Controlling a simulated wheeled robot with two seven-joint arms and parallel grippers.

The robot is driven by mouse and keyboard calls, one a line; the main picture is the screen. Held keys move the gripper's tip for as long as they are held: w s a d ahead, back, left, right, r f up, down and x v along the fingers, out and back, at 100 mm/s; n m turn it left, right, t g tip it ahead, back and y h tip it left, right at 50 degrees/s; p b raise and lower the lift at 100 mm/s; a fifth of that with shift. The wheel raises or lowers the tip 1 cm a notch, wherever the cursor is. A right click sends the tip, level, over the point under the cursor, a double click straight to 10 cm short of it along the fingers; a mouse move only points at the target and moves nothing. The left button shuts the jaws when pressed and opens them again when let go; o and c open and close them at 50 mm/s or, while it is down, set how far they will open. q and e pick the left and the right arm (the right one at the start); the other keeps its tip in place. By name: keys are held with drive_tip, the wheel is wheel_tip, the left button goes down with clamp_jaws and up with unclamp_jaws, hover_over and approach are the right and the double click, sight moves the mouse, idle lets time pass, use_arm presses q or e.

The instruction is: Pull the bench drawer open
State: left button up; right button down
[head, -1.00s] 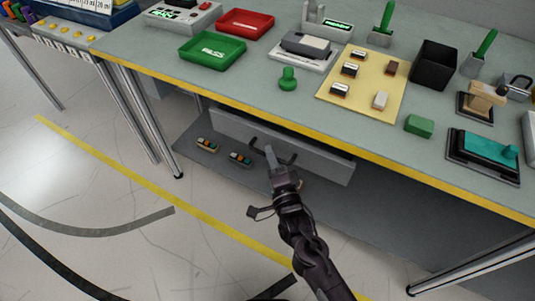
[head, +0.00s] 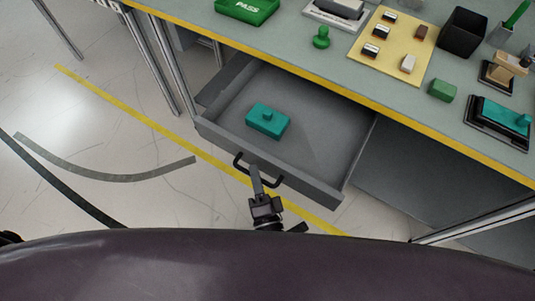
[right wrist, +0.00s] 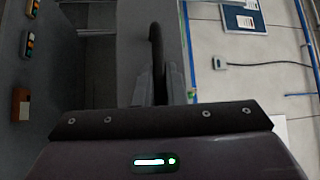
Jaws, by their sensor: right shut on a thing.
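The grey bench drawer (head: 215,133) stands pulled out from under the bench in the head view, its inside showing. A teal block with a small knob (head: 268,121) lies in it, toward the left. The black bar handle (head: 271,183) is on the drawer's front face. My right gripper (head: 256,178) is shut on the handle; in the right wrist view the fingers (right wrist: 160,85) close around the dark handle bar (right wrist: 156,50). My left gripper is not in view.
The bench top (head: 290,52) with its yellow edge lies above the drawer. It carries a green PASS tray (head: 246,10), a black bin (head: 463,32) and a green block (head: 442,90). A metal bench leg (head: 470,222) stands at the right. Open floor lies at the left.

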drive_tip(key=shift+s+a, duration=0.3)
drive_tip(key=shift+s, duration=0.3)
drive_tip(key=shift+s+a, duration=0.3)
drive_tip(key=shift+s, duration=0.25)
drive_tip(key=c, duration=1.5)
unclamp_jaws()
drive_tip(key=v, duration=0.7)
drive_tip(key=shift+s+b, duration=0.35)
drive_tip(key=shift+b, duration=0.1)
drive_tip(key=shift+d+f, duration=0.1)
drive_tip(key=shift+f, duration=0.05)
